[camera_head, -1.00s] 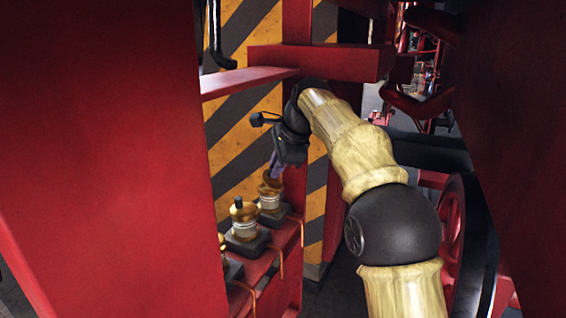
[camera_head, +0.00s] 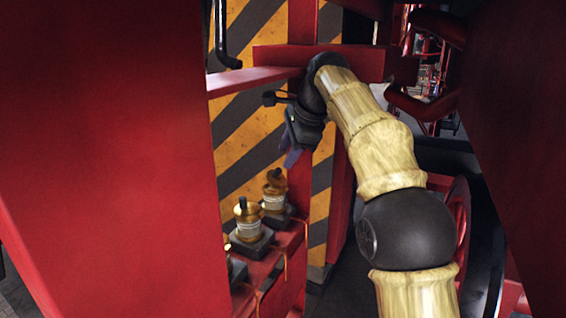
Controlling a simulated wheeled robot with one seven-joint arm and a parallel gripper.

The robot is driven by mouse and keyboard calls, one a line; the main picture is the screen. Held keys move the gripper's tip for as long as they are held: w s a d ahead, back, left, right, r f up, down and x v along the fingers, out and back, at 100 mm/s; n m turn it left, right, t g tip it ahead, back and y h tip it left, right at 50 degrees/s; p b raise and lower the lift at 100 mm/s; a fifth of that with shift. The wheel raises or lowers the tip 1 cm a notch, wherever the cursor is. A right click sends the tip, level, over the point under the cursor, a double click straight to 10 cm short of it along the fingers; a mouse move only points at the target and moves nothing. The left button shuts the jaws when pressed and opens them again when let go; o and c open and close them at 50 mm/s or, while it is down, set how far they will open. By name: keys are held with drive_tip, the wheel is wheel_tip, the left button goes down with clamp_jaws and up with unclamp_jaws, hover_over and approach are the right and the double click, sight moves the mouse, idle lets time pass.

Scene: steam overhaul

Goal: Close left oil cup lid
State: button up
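Brass oil cups with white bands stand in a row on dark blocks. The far oil cup (camera_head: 274,198) has its brass lid (camera_head: 274,177) with a black knob on top; the lid looks slightly tilted, and I cannot tell if it sits fully down. The middle oil cup (camera_head: 248,226) has its lid on and its knob upright. A nearer oil cup (camera_head: 227,245) is mostly hidden behind the red panel. My gripper (camera_head: 291,158) hangs above and right of the far cup in the picture, apart from it. Its purple fingers are small and blurred, so their opening is unclear.
A large red panel (camera_head: 110,150) fills the left side. A red beam (camera_head: 255,80) runs above the cups, near my wrist. A yellow and black striped wall (camera_head: 250,145) stands behind. A red wheel (camera_head: 462,220) is at right, and thin copper pipes run down below the cups.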

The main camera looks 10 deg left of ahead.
drive_tip(key=shift+v, duration=1.1)
drive_tip(key=s+d+f+n+h+b, duration=0.15)
drive_tip(key=d+f+n+b, duration=0.35)
drive_tip(key=f, duration=0.8)
drive_tip(key=s+d+f+n+h+b, duration=0.1)
drive_tip(key=s+d+f+b, duration=0.4)
drive_tip(key=f, duration=0.8)
drive_tip(key=s+d+f+n+h+b, duration=0.1)
drive_tip(key=s+d+f+n+b, duration=0.2)
drive_tip(key=s+f, duration=0.7)
drive_tip(key=s+d+f+n+g+h+b, duration=0.1)
drive_tip(key=s+d+f+n+b, duration=0.2)
drive_tip(key=s+d+f, duration=0.5)
wheel_tip(320, 180, down, 7)
drive_tip(key=shift+s+r+n+b, duration=0.1)
drive_tip(key=shift+s+n+b, duration=0.3)
drive_tip(key=shift+s+n, duration=0.45)
